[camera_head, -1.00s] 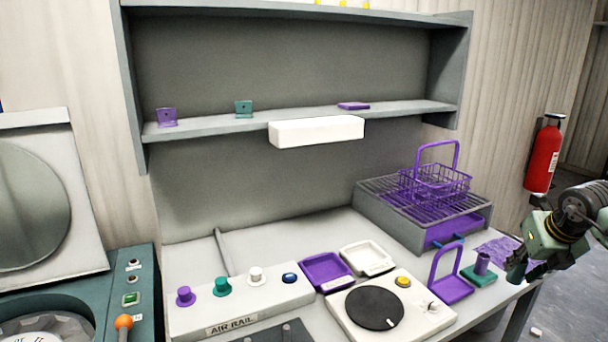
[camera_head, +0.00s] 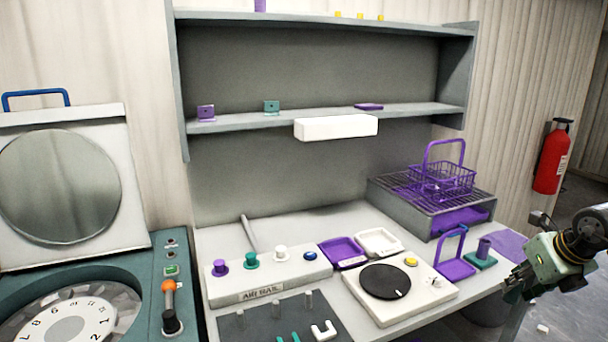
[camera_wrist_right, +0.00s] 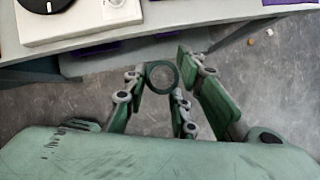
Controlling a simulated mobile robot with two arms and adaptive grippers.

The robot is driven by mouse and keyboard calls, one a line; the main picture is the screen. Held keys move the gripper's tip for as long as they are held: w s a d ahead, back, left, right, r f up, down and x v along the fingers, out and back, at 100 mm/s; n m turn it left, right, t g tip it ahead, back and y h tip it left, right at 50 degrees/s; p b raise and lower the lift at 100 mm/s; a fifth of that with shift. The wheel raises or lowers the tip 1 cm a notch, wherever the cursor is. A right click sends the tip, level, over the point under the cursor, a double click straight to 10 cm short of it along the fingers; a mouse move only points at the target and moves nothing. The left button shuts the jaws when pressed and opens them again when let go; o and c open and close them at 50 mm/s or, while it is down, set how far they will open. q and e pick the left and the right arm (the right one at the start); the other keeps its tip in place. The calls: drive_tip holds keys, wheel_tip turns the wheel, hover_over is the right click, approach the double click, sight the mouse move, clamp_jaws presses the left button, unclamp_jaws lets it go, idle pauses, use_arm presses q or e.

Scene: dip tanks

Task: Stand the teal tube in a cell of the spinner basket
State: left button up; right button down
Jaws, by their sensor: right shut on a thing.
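The spinner basket (camera_head: 62,322) is at the lower left in the head view, a pale numbered disc ringed by cells inside a teal machine (camera_head: 165,240). Its round lid (camera_head: 60,185) stands open behind it. My right gripper (camera_head: 514,288) is at the right, beyond the bench's front right edge and far from the spinner. In the right wrist view my gripper (camera_wrist_right: 165,80) is shut on the teal tube (camera_wrist_right: 150,80), seen end-on as a dark ring between the fingers. In the head view the tube is hard to make out against the fingers. My left gripper is not in view.
A purple tube (camera_head: 484,246) in a teal stand (camera_head: 480,262), a purple upright frame (camera_head: 455,268) and a white turntable unit (camera_head: 425,300) lie along the bench. The air rail (camera_head: 270,283) and a dark plate with pegs (camera_head: 240,325) stand nearer the spinner.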

drive_tip(key=s+a+f+n+g+y, duration=0.3)
drive_tip(key=s+a+n, duration=0.2)
drive_tip(key=a+n, duration=0.45)
drive_tip(key=s+a+f+n+g+y, duration=0.25)
drive_tip(key=s+a+n, duration=0.25)
drive_tip(key=a+n, duration=0.4)
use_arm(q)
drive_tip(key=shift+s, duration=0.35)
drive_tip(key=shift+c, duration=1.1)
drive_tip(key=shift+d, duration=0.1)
use_arm(e)
drive_tip(key=s+a+f+n+g+h, duration=0.1)
drive_tip(key=s+a+n+g+h, duration=0.5)
drive_tip(key=s+n, duration=0.9)
drive_tip(key=a+n, duration=0.1)
drive_tip(key=a, duration=0.2)
drive_tip(key=shift+a, duration=0.15)
